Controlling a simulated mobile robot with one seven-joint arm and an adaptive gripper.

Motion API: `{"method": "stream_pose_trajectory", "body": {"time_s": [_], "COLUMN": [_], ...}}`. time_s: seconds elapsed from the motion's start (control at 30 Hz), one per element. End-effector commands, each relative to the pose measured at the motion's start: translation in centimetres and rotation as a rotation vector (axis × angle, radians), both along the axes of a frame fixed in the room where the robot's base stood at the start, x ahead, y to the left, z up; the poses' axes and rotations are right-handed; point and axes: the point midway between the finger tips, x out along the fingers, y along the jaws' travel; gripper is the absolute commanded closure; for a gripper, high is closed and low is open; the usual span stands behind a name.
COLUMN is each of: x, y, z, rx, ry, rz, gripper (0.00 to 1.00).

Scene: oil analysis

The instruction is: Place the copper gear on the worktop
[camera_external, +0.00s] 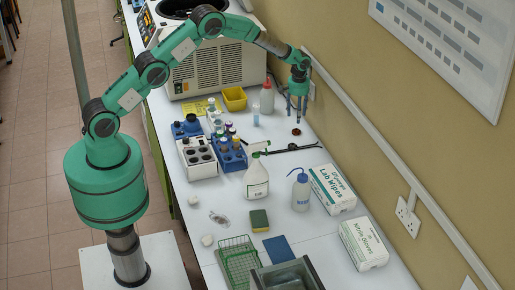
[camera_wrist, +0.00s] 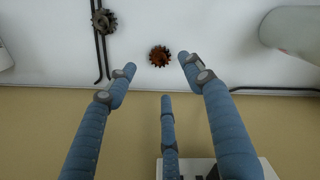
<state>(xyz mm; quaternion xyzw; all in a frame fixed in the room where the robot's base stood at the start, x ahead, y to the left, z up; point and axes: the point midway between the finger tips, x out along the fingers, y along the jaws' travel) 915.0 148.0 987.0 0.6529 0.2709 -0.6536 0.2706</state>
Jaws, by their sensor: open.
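The copper gear (camera_external: 296,132) lies on the white worktop (camera_external: 310,228) towards the wall, below my gripper (camera_external: 298,112). In the wrist view the copper gear (camera_wrist: 159,56) is small, toothed and orange-brown, with clear white surface around it. My gripper (camera_wrist: 158,76) has three blue fingers, spread open and empty. The gear shows beyond and between the tips of the two outer fingers. The fingers appear to be above the gear and not touching it.
A dark grey gear (camera_wrist: 104,20) lies by thin black rods (camera_wrist: 98,50) left of the copper gear in the wrist view. A red-capped bottle (camera_external: 267,98) and a wash bottle (camera_external: 301,190) stand nearby. The wall (camera_external: 350,118) is close on the right.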

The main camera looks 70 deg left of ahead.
Motion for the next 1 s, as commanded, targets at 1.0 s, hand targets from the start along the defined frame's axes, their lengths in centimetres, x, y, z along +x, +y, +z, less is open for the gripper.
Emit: {"method": "stream_pose_trajectory", "body": {"time_s": [1.0], "x": [0.0], "y": [0.0], "z": [4.0], "rx": [0.000], "ry": [-0.001], "rz": [0.000], "gripper": [0.48]}}
